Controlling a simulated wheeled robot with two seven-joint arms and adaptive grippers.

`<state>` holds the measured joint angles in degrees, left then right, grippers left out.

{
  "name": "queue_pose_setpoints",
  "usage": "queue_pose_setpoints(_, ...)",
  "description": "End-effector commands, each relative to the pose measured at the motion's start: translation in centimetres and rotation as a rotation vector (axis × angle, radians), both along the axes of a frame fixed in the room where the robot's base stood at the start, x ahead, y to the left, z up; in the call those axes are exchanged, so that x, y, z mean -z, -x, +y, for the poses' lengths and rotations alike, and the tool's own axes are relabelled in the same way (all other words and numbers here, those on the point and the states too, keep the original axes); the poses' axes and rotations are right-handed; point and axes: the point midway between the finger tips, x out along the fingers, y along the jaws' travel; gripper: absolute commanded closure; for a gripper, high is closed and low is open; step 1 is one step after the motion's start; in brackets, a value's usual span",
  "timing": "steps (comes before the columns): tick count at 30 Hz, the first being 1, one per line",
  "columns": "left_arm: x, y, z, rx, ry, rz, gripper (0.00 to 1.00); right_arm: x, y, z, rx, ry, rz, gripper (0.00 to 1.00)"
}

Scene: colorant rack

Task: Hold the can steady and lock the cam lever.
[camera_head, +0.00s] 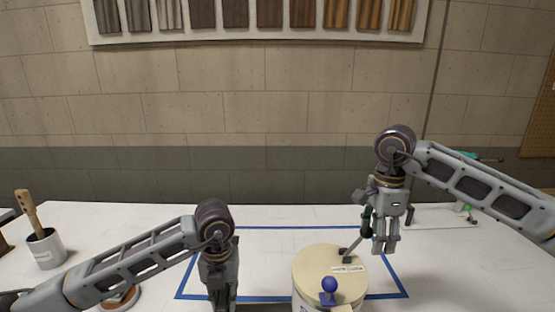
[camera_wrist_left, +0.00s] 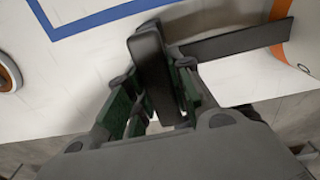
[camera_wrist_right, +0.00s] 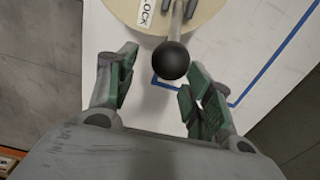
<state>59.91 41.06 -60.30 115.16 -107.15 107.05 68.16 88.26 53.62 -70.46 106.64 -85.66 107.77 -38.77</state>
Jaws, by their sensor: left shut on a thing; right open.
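The can (camera_head: 322,262) stands upright at the front middle, with a cream lid, a blue knob (camera_head: 328,284) and a white label (camera_head: 348,268). The cam lever (camera_head: 350,247) rises from the lid's far right side, tilted outward. Its black ball (camera_wrist_right: 171,60) lies between the spread fingers of my right gripper (camera_wrist_right: 160,92), with gaps on both sides. The label beside it reads LOCK (camera_wrist_right: 147,12). My left gripper (camera_wrist_left: 155,105) is shut on a black handle (camera_wrist_left: 152,65), from which a dark bar runs to the can's side (camera_wrist_left: 302,45). The head view hides this grasp.
Blue tape (camera_head: 300,228) outlines a rectangle on the white table (camera_head: 130,222). A pot (camera_head: 46,250) holding a wooden-handled brush stands at far left. A round item (camera_head: 122,300) lies behind my left arm. Thin equipment (camera_head: 468,210) stands at back right.

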Motion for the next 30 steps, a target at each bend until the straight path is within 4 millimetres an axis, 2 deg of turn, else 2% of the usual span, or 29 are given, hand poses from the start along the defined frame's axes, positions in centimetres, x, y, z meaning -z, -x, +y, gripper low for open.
queue_pose_setpoints(5, 0.1, 0.1, -0.2, 0.002, 0.004, 0.001, 1.00, -0.3, 0.0, 0.1, -0.001, -0.001, -0.001, 0.49)
queue_pose_setpoints(11, 0.0, 0.1, -0.2, 0.003, 0.004, 0.001, 1.00, -1.6, 0.0, 0.1, -0.001, -0.001, -0.002, 0.49)
queue_pose_setpoints(21, 0.0, 0.1, -0.2, 0.004, 0.005, 0.000, 1.00, -6.3, 0.0, 0.1, -0.001, -0.001, -0.003, 0.49)
queue_pose_setpoints(30, 0.0, 0.1, -0.2, 0.004, 0.004, 0.000, 1.00, -8.6, 0.0, 0.1, 0.000, 0.000, -0.002, 0.49)
